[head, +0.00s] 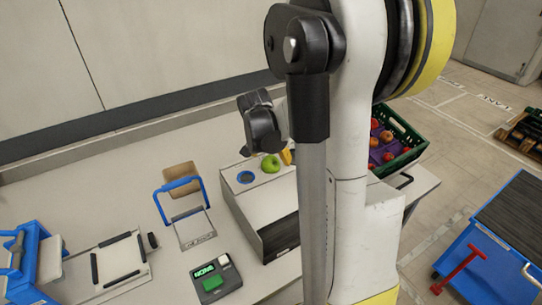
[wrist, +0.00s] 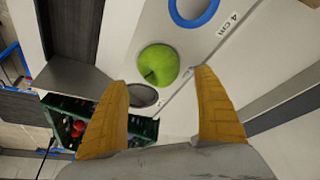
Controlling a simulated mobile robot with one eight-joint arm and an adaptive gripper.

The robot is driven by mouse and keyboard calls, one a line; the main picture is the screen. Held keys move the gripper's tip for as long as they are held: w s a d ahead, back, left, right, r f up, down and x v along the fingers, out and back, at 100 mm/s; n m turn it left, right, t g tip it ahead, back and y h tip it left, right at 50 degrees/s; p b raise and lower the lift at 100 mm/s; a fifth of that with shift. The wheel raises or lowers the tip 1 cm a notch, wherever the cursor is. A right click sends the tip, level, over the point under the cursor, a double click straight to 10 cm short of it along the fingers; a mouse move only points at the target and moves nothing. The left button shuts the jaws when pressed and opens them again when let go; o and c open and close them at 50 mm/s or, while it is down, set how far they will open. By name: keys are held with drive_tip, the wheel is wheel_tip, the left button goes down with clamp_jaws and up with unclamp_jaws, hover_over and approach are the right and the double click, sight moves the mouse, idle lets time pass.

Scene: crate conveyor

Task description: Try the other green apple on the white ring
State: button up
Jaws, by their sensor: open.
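A green apple (wrist: 158,64) shows in the wrist view just beyond and between my fingertips, on a pale surface. The same apple (head: 270,163) is on top of the light box in the head view, right of a blue ring (head: 245,177). The blue ring (wrist: 193,8) also shows at the top of the wrist view, beside a "4 cm" label. A dark round opening (wrist: 142,95) lies beside the apple; I cannot tell whether its pale rim is the white ring. My gripper (wrist: 162,78) is open and empty, its yellow fingers apart on either side of the apple.
A green crate (head: 413,146) with red apples stands behind my arm at the right. A scale with a green display (head: 205,271), a blue-handled frame (head: 180,187) and a white tray (head: 118,262) stand on the table. My arm hides part of the box.

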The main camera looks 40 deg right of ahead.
drive_tip(key=shift+r, duration=0.1)
wheel_tip(320, 180, up, 9)
drive_tip(key=p, duration=0.6)
idle(0.3)
idle(1.7)
drive_tip(key=s+a+f+n+t+y+b, duration=0.1)
drive_tip(key=s+a+n+b, duration=0.3)
drive_tip(key=a, duration=0.5)
drive_tip(key=s+a+f+n+t+y+b, duration=0.1)
drive_tip(key=a+n+b, duration=0.4)
drive_tip(key=a, duration=0.5)
drive_tip(key=s+a+f+n+t+y+b, duration=0.2)
drive_tip(key=s+a+f+n+t+b, duration=0.1)
drive_tip(key=a, duration=0.7)
drive_tip(key=s+f+n+b, duration=0.1)
drive_tip(key=s+b, duration=0.1)
drive_tip(key=s, duration=0.1)
drive_tip(key=shift+s+a, duration=0.2)
drive_tip(key=shift+s, duration=0.1)
